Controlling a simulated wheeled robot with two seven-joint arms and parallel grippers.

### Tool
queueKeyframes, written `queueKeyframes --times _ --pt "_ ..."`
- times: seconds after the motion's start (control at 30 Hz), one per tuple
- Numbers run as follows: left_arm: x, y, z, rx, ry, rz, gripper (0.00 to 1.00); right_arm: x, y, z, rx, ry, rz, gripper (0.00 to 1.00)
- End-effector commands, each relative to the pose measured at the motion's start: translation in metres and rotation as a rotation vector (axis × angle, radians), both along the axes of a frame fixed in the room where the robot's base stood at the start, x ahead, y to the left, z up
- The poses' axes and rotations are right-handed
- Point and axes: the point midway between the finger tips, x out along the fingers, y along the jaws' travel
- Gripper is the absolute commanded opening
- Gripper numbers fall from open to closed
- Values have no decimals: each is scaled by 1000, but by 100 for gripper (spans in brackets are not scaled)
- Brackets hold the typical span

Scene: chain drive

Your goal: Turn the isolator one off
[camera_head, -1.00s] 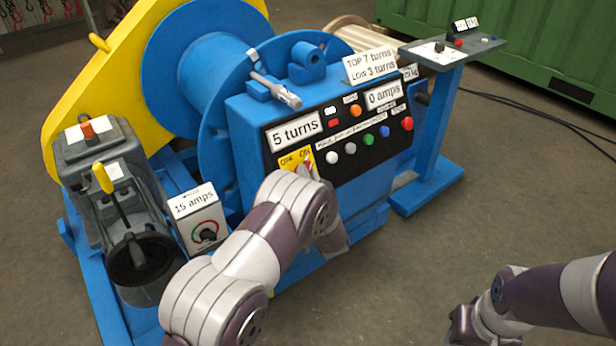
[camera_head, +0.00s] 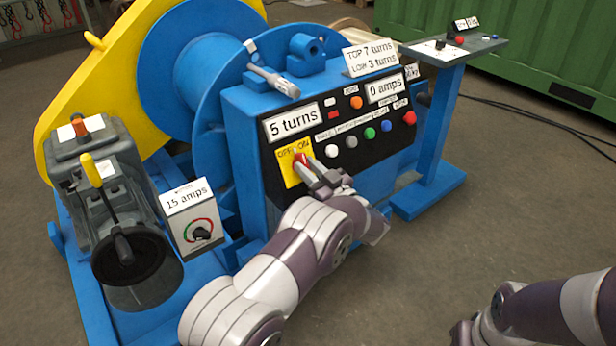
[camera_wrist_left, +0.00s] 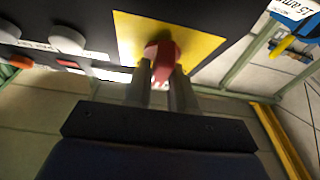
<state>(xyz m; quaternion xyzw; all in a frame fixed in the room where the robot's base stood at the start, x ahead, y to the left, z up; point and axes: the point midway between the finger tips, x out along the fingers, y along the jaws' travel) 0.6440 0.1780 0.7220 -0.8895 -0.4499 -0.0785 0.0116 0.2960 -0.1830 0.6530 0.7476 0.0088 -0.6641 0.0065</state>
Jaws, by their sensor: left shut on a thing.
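The isolator is a red knob (camera_head: 300,159) on a yellow plate (camera_head: 290,174) marked OFF and ON, at the lower left of the black panel on the blue winch cabinet. My left gripper (camera_head: 309,165) reaches it from the lower right, its grey fingers at the knob. In the left wrist view the red knob (camera_wrist_left: 162,59) sits between the two fingertips (camera_wrist_left: 162,80), in front of the yellow plate (camera_wrist_left: 203,45). The left gripper is shut on the knob. The fingers partly cover it, so its exact angle is unclear. My right gripper is out of view; only part of the right arm shows.
Right of the isolator are white, grey, green, blue and red buttons (camera_head: 370,133). A "15 amps" box with a dial (camera_head: 194,214) stands to the left, beside a yellow-handled lever (camera_head: 92,170). A blue stand (camera_head: 430,140) is at the right. Open floor (camera_head: 480,220) lies in front.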

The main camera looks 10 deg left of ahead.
Motion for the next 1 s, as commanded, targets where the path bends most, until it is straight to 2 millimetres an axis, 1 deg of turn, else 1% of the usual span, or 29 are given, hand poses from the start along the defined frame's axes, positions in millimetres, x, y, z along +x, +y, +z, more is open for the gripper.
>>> queueKeyframes --times 0.03,0.4,0.7,1.0 --pt "1 -1 -5 -23 -30 17 0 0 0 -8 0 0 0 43" --pt "3 -2 -3 -213 -271 171 0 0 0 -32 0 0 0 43" --pt "4 -2 -1 -331 -422 268 0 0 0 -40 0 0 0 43" --pt "4 -2 1 -394 -505 320 0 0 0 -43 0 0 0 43"
